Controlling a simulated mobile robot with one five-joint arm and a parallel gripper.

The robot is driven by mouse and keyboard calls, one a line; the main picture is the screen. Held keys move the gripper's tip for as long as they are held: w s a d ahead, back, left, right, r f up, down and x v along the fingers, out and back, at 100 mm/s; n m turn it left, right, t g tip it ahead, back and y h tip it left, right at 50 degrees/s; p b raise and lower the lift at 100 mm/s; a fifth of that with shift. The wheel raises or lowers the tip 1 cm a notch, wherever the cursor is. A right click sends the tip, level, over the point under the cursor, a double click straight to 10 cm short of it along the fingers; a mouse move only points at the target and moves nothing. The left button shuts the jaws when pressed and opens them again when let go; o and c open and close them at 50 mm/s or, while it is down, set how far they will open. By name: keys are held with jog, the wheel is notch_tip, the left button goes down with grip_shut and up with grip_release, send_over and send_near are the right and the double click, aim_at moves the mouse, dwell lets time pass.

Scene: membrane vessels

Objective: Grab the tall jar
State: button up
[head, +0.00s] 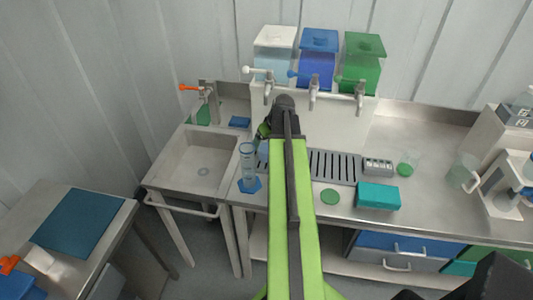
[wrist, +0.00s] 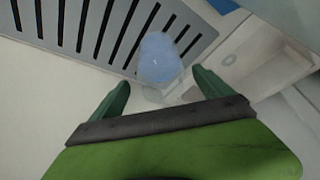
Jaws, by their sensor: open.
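In the wrist view a pale blue, see-through rounded vessel (wrist: 160,60), which looks like the jar, stands at the end of the slotted drain grate (wrist: 110,30). My gripper (wrist: 161,82) is open, with its green fingers apart on either side of the vessel's near end; I see no clear contact. In the head view my gripper (head: 264,130) is over the counter by the sink, and my green arm hides much of the spot below it. A small bluish part (head: 262,151) shows beside the arm, perhaps the same vessel. A tall clear cylinder with a blue foot (head: 249,184) stands left of the arm.
A sink (head: 192,165) lies left. Three tanks, pale (head: 273,58), blue (head: 317,62) and green (head: 362,66), with taps stand behind. A teal box (head: 378,196), a green disc (head: 330,197) and a clear jug (head: 463,172) are right.

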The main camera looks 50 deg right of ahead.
jog(key=b+x, duration=0.3)
jog(key=x, duration=0.1)
jog(key=shift+w+f, duration=0.1)
jog(key=shift+f, duration=0.15)
jog(key=shift+a+r, duration=0.1)
jog(key=shift+r, duration=0.1)
jog(key=c, duration=1.9)
jog(key=shift+r, duration=0.15)
